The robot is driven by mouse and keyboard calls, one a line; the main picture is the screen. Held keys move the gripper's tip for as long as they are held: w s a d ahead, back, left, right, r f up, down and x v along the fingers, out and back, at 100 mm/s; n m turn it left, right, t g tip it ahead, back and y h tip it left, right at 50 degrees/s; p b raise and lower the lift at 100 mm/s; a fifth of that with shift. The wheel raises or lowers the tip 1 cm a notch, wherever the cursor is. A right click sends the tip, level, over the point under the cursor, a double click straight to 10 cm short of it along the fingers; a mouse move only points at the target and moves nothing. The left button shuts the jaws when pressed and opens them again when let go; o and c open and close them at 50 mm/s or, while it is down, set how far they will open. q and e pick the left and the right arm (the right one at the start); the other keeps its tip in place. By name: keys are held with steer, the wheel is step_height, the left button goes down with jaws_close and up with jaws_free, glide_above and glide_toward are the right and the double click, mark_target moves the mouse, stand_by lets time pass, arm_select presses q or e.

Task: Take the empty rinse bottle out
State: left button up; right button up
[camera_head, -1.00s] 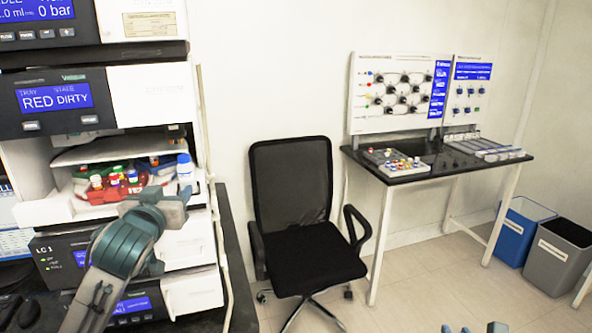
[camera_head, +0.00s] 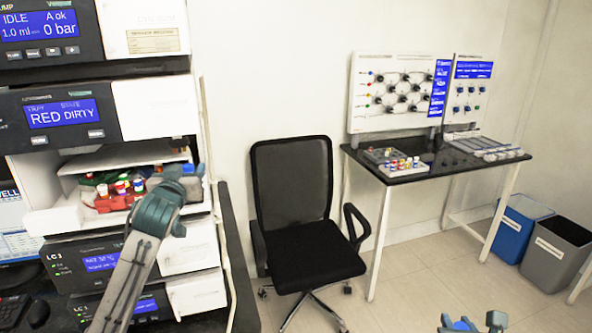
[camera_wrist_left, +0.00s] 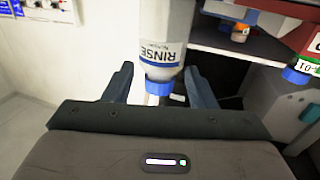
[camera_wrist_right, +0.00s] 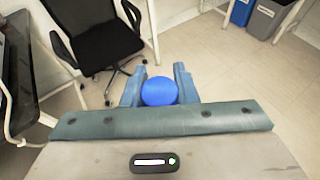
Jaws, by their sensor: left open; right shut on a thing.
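The rinse bottle (camera_wrist_left: 163,47), pale with a blue RINSE label and blue cap, shows upside down in the left wrist view. My left gripper (camera_wrist_left: 159,84) is open, with one finger on each side of the bottle's cap end. I cannot tell whether the fingers touch it. In the head view my left gripper (camera_head: 190,186) is at the right end of the open tray bay and largely hides the bottle. My right gripper (camera_wrist_right: 159,86) is shut on a round blue-topped thing (camera_wrist_right: 159,92), away from the bay. Its lower part is hidden.
Capped vials (camera_head: 122,187) stand in a red rack (camera_head: 112,203) left of my left gripper. The instrument stack rises above and below the bay. A black chair (camera_head: 300,215), a side table (camera_head: 400,172) and two bins (camera_head: 555,255) stand right.

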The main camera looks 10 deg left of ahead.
arm_select(q)
steer(key=shift+w+a, duration=0.1)
steer(key=shift+w, duration=0.4)
arm_select(e)
steer(key=shift+r, duration=0.2)
arm_select(q)
steer(key=c, duration=0.9)
steer(key=shift+o, duration=0.2)
arm_select(e)
steer(key=shift+f, duration=0.1)
